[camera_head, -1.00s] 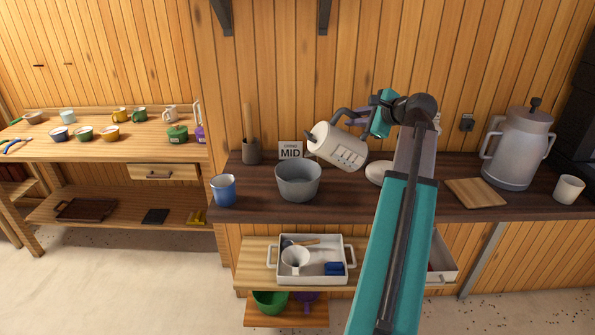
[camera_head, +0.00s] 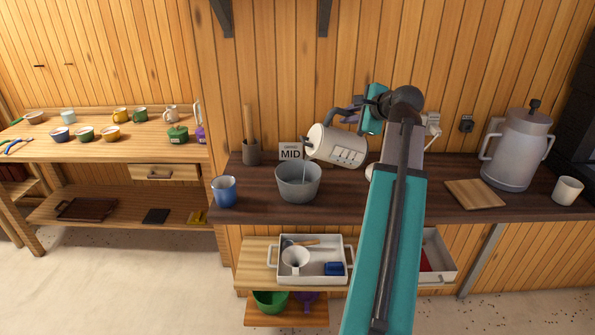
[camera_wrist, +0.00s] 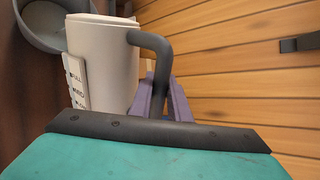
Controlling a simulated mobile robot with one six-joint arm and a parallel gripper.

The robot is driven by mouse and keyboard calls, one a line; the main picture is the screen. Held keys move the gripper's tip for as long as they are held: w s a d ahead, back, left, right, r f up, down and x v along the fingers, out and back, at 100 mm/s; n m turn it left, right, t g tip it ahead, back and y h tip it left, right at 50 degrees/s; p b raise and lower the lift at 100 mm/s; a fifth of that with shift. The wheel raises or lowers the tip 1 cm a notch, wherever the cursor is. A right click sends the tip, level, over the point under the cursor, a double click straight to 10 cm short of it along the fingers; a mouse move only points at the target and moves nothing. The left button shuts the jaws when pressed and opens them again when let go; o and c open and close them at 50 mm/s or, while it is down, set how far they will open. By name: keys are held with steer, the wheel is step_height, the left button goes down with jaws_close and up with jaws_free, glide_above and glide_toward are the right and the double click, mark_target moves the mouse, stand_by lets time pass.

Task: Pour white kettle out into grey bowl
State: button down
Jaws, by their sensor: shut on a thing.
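The white kettle (camera_head: 338,147) is held in the air up and to the right of the grey bowl (camera_head: 298,182), tilted with its spout end toward the bowl. A thin pale stream runs from the spout down into the bowl. The bowl stands upright on the dark counter. My gripper (camera_head: 354,114) is shut on the kettle's dark handle. In the wrist view the kettle (camera_wrist: 108,62) fills the upper left, with its handle between my purple fingers (camera_wrist: 163,98). The bowl (camera_wrist: 40,28) shows behind it, partly hidden. The bowl's contents cannot be made out.
A dark pot with a wooden handle (camera_head: 251,151) is at the back. A cutting board (camera_head: 474,194) and large grey urn (camera_head: 516,150) stand right.

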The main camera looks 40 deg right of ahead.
steer(key=shift+w+a+r+n+h+p, duration=0.3)
steer(key=shift+a+r+n+p, duration=0.1)
steer(key=shift+a+r, duration=0.25)
steer(key=shift+d, duration=0.1)
steer(key=shift+w+a+r+n+g+h+p, duration=0.25)
steer(key=shift+w+a+r+n+p, duration=0.1)
steer(key=shift+a+r+p, duration=0.3)
steer(key=shift+w+a+r+n+g+h+p, duration=0.3)
steer(key=shift+a+r+p, duration=0.1)
steer(key=shift+a, duration=0.45)
